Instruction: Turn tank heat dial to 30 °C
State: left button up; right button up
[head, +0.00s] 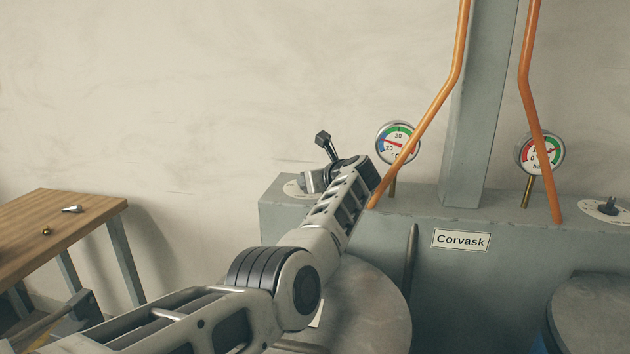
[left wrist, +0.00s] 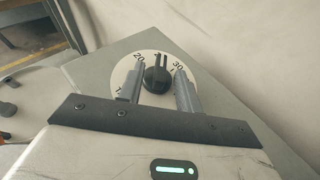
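The tank heat dial is a black knob (left wrist: 156,80) on a round white scale plate (left wrist: 124,72) with 20 and 30 marks, seen in the left wrist view. The knob's ridge points up in the picture, between 20 and 30. My left gripper (left wrist: 159,74) is open, one finger on each side of the knob, with small gaps visible; how deep the fingers reach is unclear. In the head view the left gripper (head: 313,182) is over the plate (head: 293,189) and hides most of the dial. The temperature gauge (head: 398,143) has its red needle between 20 and 30. My right gripper is not in view.
Orange pipes (head: 459,55) and a grey post (head: 478,110) rise right of the gauge. A pressure gauge (head: 540,154) and another dial (head: 606,207) are farther right. A wooden table (head: 85,215) with small parts is at left. The wall is behind.

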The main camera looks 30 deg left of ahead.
pick_arm(q)
grip_shut()
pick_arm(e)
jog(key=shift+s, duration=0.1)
